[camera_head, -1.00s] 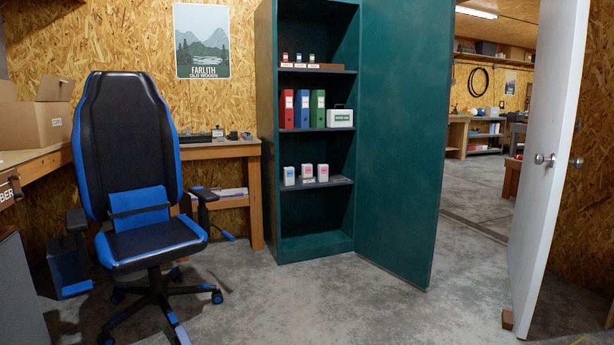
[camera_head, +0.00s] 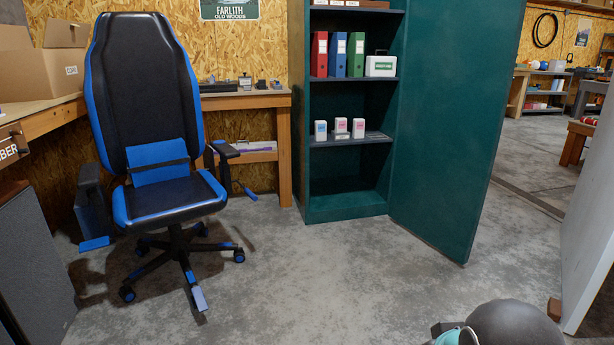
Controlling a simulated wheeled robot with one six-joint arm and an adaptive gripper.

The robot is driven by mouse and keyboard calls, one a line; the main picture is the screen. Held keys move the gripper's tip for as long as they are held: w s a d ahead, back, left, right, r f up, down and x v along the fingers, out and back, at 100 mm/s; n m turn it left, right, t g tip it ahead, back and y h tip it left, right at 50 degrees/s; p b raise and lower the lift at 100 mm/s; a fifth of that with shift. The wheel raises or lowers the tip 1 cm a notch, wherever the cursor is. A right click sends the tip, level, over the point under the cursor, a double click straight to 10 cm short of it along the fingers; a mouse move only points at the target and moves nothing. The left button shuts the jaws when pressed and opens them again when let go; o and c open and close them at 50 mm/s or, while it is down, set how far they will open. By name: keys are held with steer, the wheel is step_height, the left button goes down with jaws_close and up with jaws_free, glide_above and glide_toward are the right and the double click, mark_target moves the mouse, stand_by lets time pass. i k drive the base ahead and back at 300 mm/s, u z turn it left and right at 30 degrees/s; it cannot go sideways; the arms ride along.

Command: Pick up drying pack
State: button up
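I cannot tell for certain which thing is the drying pack. Candidates are small white packs on the lower shelf of the open green cabinet: one with a blue label (camera_head: 320,130), and two with pinkish labels, a middle one (camera_head: 341,127) and a right one (camera_head: 358,128). They stand upright side by side at the front of the shelf (camera_head: 375,138). Their print is too small to read. A dark rounded part of my arm shows at the bottom right, far from the cabinet. My gripper itself is not in view.
The cabinet door (camera_head: 455,120) stands open to the right. A black and blue office chair (camera_head: 155,110) stands left of the cabinet, before a wooden bench (camera_head: 240,100). Binders (camera_head: 337,55) and a white case (camera_head: 380,66) fill the shelf above. Floor (camera_head: 330,270) before the cabinet is clear.

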mark_target(340, 124)
steer(key=u, duration=0.55)
steer(key=i, duration=3.7)
steer(key=z, duration=0.95)
steer(key=i, duration=0.65)
steer(key=z, duration=0.3)
